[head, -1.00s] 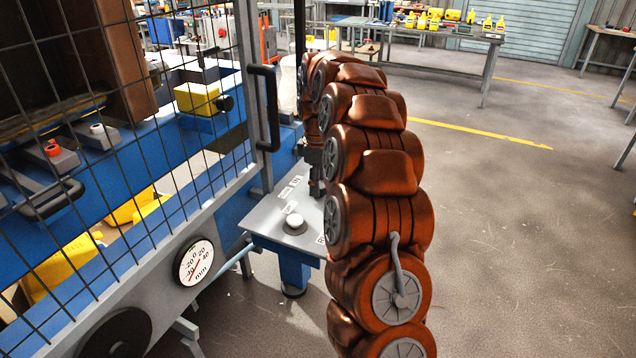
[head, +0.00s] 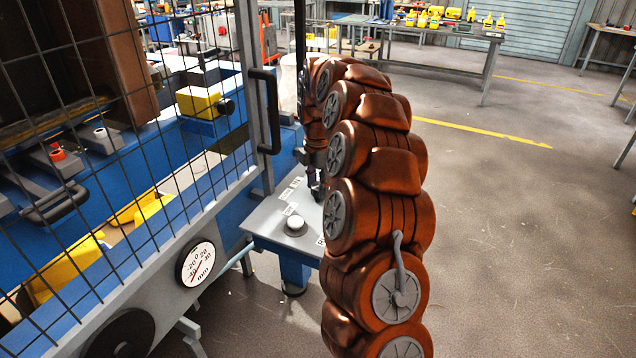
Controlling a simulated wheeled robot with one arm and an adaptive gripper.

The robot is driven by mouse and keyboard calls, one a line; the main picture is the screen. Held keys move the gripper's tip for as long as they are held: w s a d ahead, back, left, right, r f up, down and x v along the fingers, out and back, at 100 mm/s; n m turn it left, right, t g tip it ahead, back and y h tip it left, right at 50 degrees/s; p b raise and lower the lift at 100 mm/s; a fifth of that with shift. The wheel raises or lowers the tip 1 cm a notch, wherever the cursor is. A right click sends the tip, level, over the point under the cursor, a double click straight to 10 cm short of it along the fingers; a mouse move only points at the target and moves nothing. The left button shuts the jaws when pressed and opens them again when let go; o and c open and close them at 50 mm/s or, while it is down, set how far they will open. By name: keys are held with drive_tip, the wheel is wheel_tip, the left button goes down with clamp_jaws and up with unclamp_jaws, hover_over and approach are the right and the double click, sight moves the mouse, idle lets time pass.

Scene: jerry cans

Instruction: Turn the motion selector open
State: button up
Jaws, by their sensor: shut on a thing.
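My gripper (head: 315,182) is small and dark in the head view, partly hidden behind my own brown arm links. It points down at the back right part of a grey control panel (head: 262,222). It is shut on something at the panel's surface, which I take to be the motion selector. The selector itself is hidden by the fingers and arm, so its position cannot be read. A round white-topped button (head: 295,225) stands on the panel, in front and to the left of my gripper. White labels lie between them.
A mesh guard with a black handle (head: 265,110) stands close left of my arm. Behind it is a blue machine with yellow parts. A round dial gauge (head: 196,263) is on the machine's front. Open floor lies to the right; a workbench (head: 440,30) with yellow bottles stands far back.

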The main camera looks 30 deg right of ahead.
drive_tip(key=shift+d+n, duration=0.15)
drive_tip(key=shift+n, duration=0.25)
drive_tip(key=shift+r, duration=0.1)
drive_tip(key=o, duration=1.2)
drive_tip(key=shift+c, duration=0.2)
wheel_tip(320, 180, up, 12)
idle(0.3)
